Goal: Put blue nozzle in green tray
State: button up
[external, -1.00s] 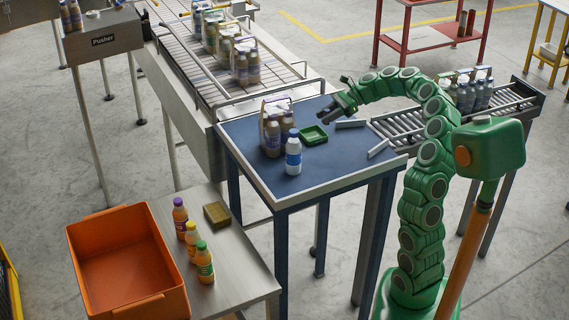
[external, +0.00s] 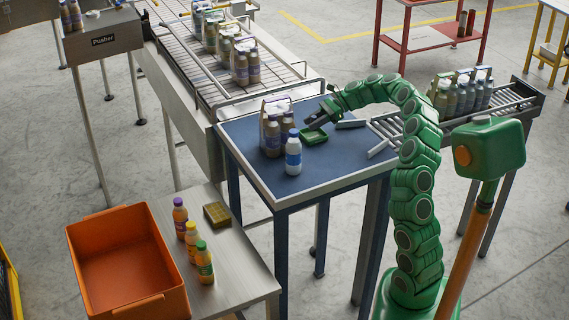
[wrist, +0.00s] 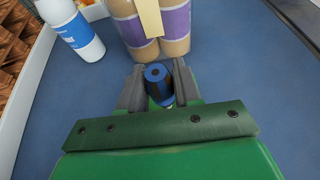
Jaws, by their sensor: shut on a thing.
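My gripper (external: 312,121) is shut on a blue nozzle. In the wrist view the blue nozzle (wrist: 157,77), a short cylinder with a dark hole in its end, sits between the two grey fingers (wrist: 158,88). In the external view the nozzle is too small to make out. I cannot tell whether the nozzle is over the tray; the tray is not clearly seen in the wrist view.
The white-and-blue bottle shows in the wrist view (wrist: 75,30). Grey guide rails (external: 350,124) lie to the right. A conveyor (external: 235,90) runs behind.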

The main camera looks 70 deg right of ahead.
jog(key=shift+w+d+f, duration=0.1)
jog(key=shift+f, duration=1.55)
jog(key=shift+f, duration=0.1)
jog(key=o, duration=0.8)
jog(key=shift+r, duration=0.2)
jog(key=v, duration=1.2)
jog(key=shift+f, duration=0.1)
